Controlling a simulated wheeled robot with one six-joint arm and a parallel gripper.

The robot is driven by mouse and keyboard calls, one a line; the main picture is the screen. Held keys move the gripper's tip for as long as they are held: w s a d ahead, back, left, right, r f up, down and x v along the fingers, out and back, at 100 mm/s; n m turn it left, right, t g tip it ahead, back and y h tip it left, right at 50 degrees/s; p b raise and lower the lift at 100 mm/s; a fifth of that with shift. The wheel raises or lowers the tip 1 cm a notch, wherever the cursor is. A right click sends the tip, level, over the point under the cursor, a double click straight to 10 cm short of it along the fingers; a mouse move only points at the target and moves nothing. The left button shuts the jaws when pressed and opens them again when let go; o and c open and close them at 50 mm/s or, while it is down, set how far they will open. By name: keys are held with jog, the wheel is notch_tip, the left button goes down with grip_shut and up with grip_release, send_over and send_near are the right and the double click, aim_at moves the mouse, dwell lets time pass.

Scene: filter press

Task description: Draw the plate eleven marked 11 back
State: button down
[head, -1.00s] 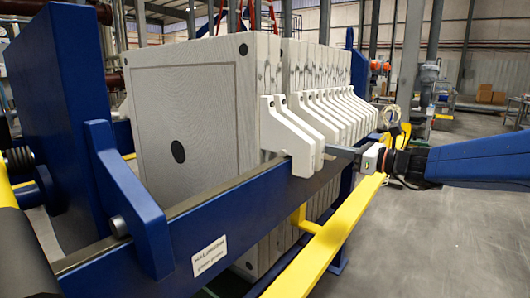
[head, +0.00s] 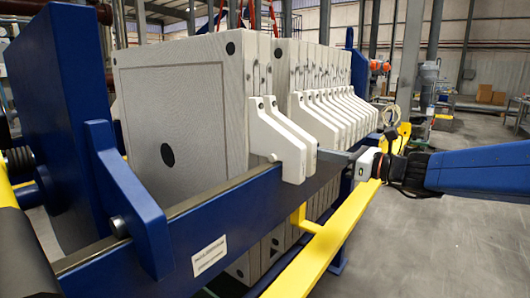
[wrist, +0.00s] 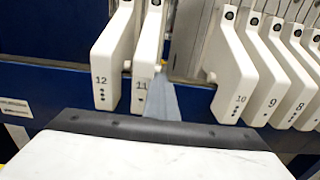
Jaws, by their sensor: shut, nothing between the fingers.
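Plate eleven's white handle, marked 11 (wrist: 145,62), stands beside the handle marked 12 (wrist: 110,60) in the wrist view. In the head view, plate eleven's handle (head: 303,150) is just right of plate twelve's (head: 270,135). My gripper (wrist: 164,82) is shut and empty. Its grey tapered fingers reach into the gap on the right side of handle 11, at or very near its face; contact is not clear. In the head view my gripper (head: 328,163) comes in from the right, beside the same handle.
The handle marked 10 (wrist: 232,75) and several more stand to the right, past an open gap. The blue side rail (head: 225,205) carries the plates. A yellow bar (head: 325,245) runs in front. A blue end block (head: 65,110) stands at the left.

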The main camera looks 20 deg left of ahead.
jog(key=shift+s+a, duration=0.3)
jog(key=shift+s, duration=0.5)
jog(key=w+v, duration=0.1)
jog(key=v, duration=0.7)
jog(key=shift+w+d, duration=0.15)
jog(key=shift+d, duration=0.1)
jog(key=shift+r, duration=0.1)
